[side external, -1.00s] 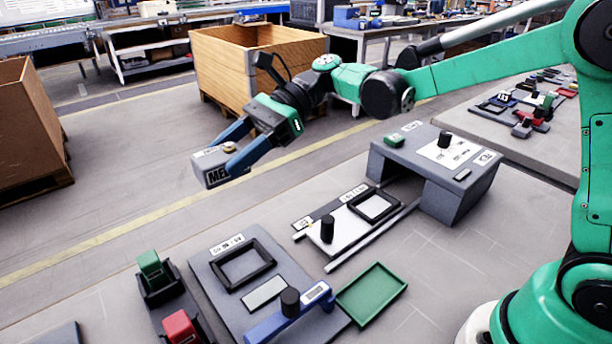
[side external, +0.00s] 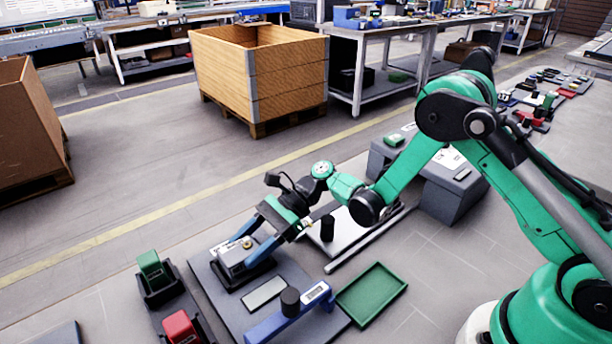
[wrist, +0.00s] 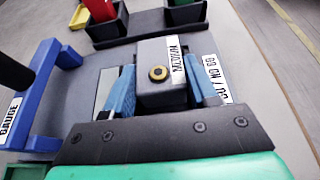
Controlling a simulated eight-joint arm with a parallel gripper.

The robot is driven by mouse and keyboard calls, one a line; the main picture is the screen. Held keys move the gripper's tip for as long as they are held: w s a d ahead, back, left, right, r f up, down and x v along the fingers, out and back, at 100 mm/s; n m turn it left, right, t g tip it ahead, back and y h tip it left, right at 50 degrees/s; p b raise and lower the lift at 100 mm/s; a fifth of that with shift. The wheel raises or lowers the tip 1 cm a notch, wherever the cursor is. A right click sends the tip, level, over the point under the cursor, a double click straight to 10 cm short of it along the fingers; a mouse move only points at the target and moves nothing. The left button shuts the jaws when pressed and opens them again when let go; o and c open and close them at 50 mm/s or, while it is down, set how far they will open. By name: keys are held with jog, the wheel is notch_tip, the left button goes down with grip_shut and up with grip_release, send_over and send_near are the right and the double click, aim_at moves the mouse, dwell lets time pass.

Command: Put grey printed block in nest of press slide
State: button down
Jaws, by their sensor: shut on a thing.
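The grey printed block (side external: 232,258) has a brass-coloured button on top and a label that seems to read MEDIUM. My gripper (side external: 250,252) is shut on it, with a blue finger on each side; the block (wrist: 160,88) also shows between the fingers in the wrist view. The block is at the black frame on the grey gauge plate (side external: 205,275); I cannot tell whether it is seated inside. The press slide (side external: 325,246), a pale plate with a black knob, lies behind my gripper to the right. Its nest is hidden by my arm.
A blue gauge bridge (side external: 275,325) with a black knob stands at the front of the plate. A green tray (side external: 371,294) lies right of it. Black holders with a green block (side external: 151,268) and red block (side external: 180,327) stand left. The grey press housing (side external: 455,190) is behind my arm.

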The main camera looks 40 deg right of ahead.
jog(key=shift+f, duration=0.3)
jog(key=shift+f, duration=0.1)
jog(key=shift+c, duration=1.2)
grip_release()
